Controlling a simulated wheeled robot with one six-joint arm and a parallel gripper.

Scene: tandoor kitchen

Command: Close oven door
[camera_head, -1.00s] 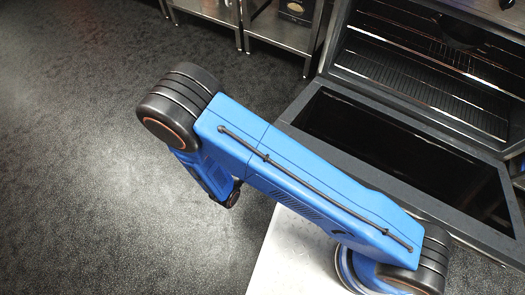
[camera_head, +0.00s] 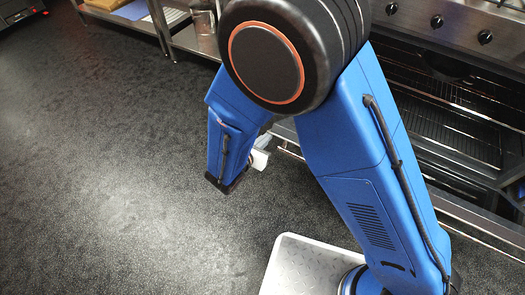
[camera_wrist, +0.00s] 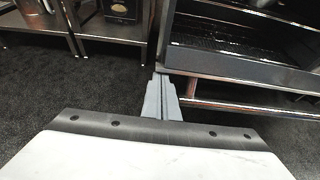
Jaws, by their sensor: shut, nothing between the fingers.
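The oven (camera_head: 455,115) stands at the right in the head view, with its racks visible inside, so its door is not fully shut. The door (camera_head: 470,212) is partly covered by my arm, and its steel handle bar (camera_head: 485,238) runs along the front. In the wrist view, the door (camera_wrist: 240,73) extends below the dark oven opening, with the handle bar (camera_wrist: 250,108) in front. Its exact angle is unclear. My gripper (camera_wrist: 161,77) is shut and empty, its tips overlapping the door's left end in the picture. Contact cannot be told.
Steel shelving tables (camera_head: 165,30) stand left of the oven, and also show in the wrist view (camera_wrist: 110,30). Control knobs (camera_head: 437,21) line the oven's top front. The dark floor (camera_head: 100,180) at the left is clear.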

